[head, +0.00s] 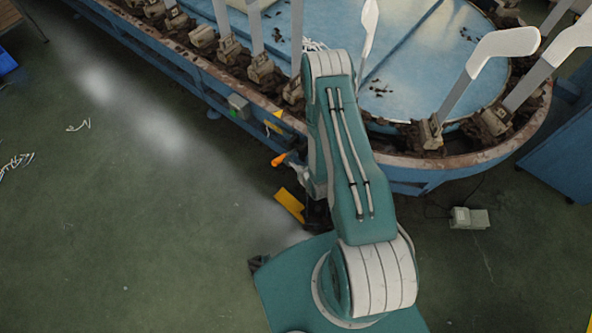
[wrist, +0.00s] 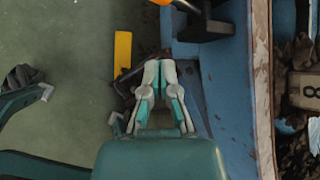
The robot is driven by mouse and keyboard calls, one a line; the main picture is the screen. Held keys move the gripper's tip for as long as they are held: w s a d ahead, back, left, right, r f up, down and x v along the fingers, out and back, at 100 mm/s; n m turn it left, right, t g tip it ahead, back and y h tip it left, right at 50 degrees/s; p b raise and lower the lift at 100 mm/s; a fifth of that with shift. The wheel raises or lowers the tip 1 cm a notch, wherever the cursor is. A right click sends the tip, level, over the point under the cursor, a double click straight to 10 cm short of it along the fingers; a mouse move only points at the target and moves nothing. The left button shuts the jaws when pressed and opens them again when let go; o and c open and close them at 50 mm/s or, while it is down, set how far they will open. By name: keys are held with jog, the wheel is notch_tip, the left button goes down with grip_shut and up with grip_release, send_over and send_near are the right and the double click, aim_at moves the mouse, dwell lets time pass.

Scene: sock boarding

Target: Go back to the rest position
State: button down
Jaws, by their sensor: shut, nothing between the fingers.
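My gripper (wrist: 161,64) shows in the wrist view with its two grey and teal fingers together at the tips. Nothing shows between them. It points along the blue side of the sock boarding machine, over a dark patch low beside it. In the head view my arm stands folded in front of the machine (head: 235,78), and its links hide most or all of the gripper. Several flat foot-shaped boards (head: 503,43) stand on the machine's rim in brown holders. The board (head: 369,22) behind my arm looks pale at its top.
An orange handle (head: 279,159) and a yellow piece (head: 289,205) lie close to my arm's left side. A grey box (head: 469,218) with a cable sits on the floor at right. A blue cabinet (head: 562,150) stands at far right. The green floor at left is mostly clear.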

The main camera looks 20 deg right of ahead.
jog(key=shift+d, duration=0.25)
jog(key=w+r+n, duration=0.3)
jog(key=w+r, duration=0.1)
jog(key=r, duration=0.4)
jog(key=w+r+n, duration=0.3)
jog(key=r, duration=0.4)
notch_tip(320, 180, up, 17)
jog(key=n+g+h, duration=0.1)
jog(key=n+g, duration=0.1)
jog(key=n, duration=0.5)
jog(key=s+a+r+n, duration=0.1)
jog(key=s+r+n, duration=0.2)
jog(key=s+r, duration=0.3)
jog(key=s+a+r+n, duration=0.2)
jog(key=s+r+n, duration=0.2)
jog(key=r, duration=0.4)
jog(key=s+a+r+n, duration=0.1)
jog(key=s+r+n, duration=0.3)
jog(key=s, duration=0.4)
jog(key=s+a+r+n+g, duration=0.1)
jog(key=s+r+n, duration=0.3)
jog(key=s, duration=0.4)
jog(key=shift+a+y, duration=0.3)
jog(key=shift+a, duration=0.05)
